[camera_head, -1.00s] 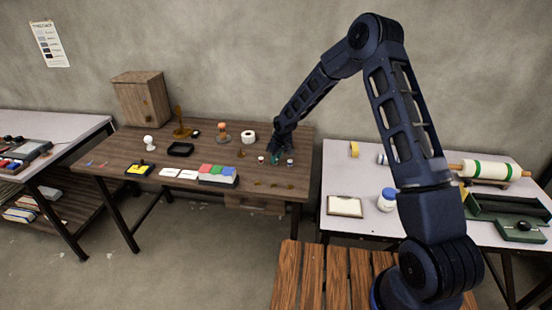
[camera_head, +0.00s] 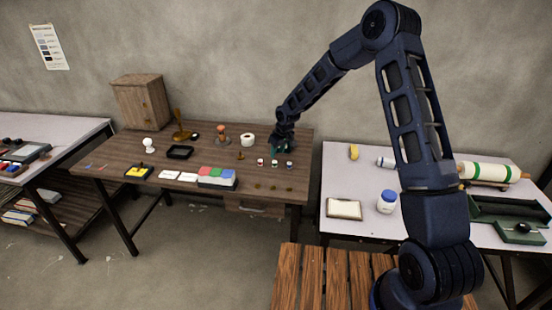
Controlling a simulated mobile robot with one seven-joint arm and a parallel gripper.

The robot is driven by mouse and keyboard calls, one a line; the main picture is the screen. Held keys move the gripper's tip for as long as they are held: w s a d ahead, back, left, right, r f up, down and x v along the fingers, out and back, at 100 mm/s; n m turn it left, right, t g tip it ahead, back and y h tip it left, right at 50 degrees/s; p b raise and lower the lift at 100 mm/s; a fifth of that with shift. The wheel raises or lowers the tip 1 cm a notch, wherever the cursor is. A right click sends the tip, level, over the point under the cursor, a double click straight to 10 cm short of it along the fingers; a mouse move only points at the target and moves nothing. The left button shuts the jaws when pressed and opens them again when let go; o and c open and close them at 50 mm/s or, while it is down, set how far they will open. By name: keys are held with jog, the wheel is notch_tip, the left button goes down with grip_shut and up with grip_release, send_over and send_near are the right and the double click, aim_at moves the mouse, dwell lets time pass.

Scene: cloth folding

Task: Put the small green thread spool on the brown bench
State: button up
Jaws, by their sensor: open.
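The small green thread spool (camera_head: 275,164) appears to be the middle one of three small spools near the right end of the brown table; its colour is hard to make out at this size. My gripper (camera_head: 279,151) is open, just above and behind the spools, and holds nothing that I can see. Its fingertips are small and dark, so the exact gap to the spool is unclear. The brown slatted bench (camera_head: 312,275) is at the bottom centre, in front of the tables, and its visible slats are bare. My arm hides part of its right side.
A red-marked spool (camera_head: 260,163) and a blue-marked spool (camera_head: 290,165) flank the middle one. A white tape roll (camera_head: 248,139) stands behind.

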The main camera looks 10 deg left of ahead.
jog(key=v, duration=0.5)
jog(key=shift+s+d+r, duration=0.1)
jog(key=shift+r, duration=0.3)
jog(key=s+d+r+m+t+h, duration=0.15)
jog(key=s+d+r, duration=0.25)
jog(key=d+r, duration=0.4)
jog(key=s+d+r+m, duration=0.2)
jog(key=s+d+r, duration=0.1)
jog(key=d+r, duration=0.55)
jog(key=s+d+r+m+t+h, duration=0.15)
jog(key=s+d+r, duration=0.3)
jog(key=d, duration=0.55)
jog(key=s+d+r+m, duration=0.2)
jog(key=s+d, duration=0.6)
jog(key=s, duration=0.4)
jog(key=s+d+r+m, duration=0.3)
jog(key=s+d, duration=0.5)
jog(key=s, duration=0.4)
jog(key=shift+s+d+r+m+y, duration=0.2)
jog(key=shift+d+r+m+y, duration=0.1)
jog(key=shift+m, duration=0.1)
